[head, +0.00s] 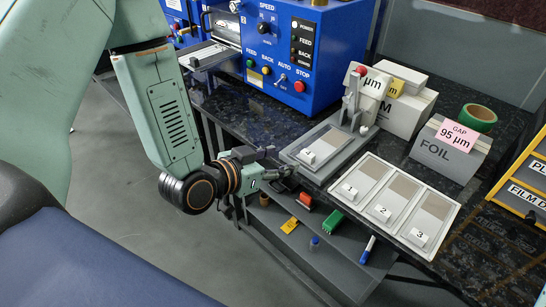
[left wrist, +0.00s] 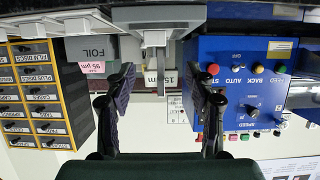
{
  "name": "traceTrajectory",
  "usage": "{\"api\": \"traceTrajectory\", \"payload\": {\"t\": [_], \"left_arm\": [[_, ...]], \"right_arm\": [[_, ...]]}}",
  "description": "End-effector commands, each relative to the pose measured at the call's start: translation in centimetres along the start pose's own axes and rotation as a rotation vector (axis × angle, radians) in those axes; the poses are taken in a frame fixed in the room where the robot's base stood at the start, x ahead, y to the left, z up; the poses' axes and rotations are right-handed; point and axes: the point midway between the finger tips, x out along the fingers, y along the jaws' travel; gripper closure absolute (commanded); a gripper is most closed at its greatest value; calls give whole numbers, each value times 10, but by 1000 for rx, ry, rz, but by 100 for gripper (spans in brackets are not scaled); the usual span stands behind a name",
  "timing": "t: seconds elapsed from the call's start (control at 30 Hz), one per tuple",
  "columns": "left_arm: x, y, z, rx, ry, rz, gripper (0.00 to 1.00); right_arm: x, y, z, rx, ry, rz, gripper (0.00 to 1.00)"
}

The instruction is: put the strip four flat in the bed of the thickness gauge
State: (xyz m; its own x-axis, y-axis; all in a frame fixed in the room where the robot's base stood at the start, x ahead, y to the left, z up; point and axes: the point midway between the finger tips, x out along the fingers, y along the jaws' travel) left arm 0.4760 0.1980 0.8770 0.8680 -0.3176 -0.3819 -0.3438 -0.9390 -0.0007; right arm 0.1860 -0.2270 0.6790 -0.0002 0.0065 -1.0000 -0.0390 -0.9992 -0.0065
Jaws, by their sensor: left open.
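The thickness gauge (head: 351,112) stands on the dark bench, with a grey bed and a red-knobbed post. A white tab marked 4 (head: 309,154), the label of strip four, shows at the near left end of the bed. The strip appears to lie flat there; its exact seating is too small to tell. My left gripper (head: 286,176) is just left of and in front of the bed, apart from the tab. In the left wrist view the left gripper (left wrist: 162,105) has its fingers spread with nothing between them. My right gripper is not in view.
A white tray (head: 368,226) holds strips marked 1, 2 and 3, right of the gauge. A foil box (head: 450,151), green tape roll (head: 479,117) and drawer cabinet (head: 525,178) stand right. A blue machine (head: 292,52) stands behind left. A lower shelf (head: 316,250) holds small items.

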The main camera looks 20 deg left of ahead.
Motion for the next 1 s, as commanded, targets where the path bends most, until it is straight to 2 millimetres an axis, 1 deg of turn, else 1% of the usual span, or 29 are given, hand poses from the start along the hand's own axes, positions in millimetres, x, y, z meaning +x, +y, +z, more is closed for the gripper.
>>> {"api": "traceTrajectory", "payload": {"t": [0.03, 0.13, 0.4, 0.47, 0.5, 0.57, 0.67, 0.7, 0.77, 0.8, 0.87, 0.9, 1.0], "left_arm": [[-5, -1, -1, -5, 1, -2, 45], [-11, 0, -1, -3, 1, 0, 45], [-14, 0, 0, 0, 1, 1, 45], [-15, 2, 4, -3, -13, 2, 45], [-15, 4, 13, -10, -42, 3, 45], [-18, 9, 38, -35, -124, 4, 45], [-35, 23, 104, -103, -354, -8, 45], [-47, 30, 134, -136, -462, -20, 45], [-70, 39, 176, -184, -621, -46, 45], [-87, 45, 200, -214, -719, -68, 45], [-114, 53, 231, -256, -855, -104, 45], [-131, 58, 247, -279, -933, -129, 45], [-165, 67, 274, -320, -1077, -182, 45]], "right_arm": [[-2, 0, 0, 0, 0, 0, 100], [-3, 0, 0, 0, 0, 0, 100], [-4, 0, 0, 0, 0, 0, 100], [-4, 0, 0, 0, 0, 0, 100], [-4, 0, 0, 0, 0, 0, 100], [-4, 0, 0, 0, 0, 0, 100], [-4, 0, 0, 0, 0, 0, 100], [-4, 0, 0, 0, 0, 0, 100], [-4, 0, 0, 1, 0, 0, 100], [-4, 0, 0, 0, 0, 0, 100], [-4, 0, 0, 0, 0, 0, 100], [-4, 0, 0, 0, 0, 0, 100], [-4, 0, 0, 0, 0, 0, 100]]}}
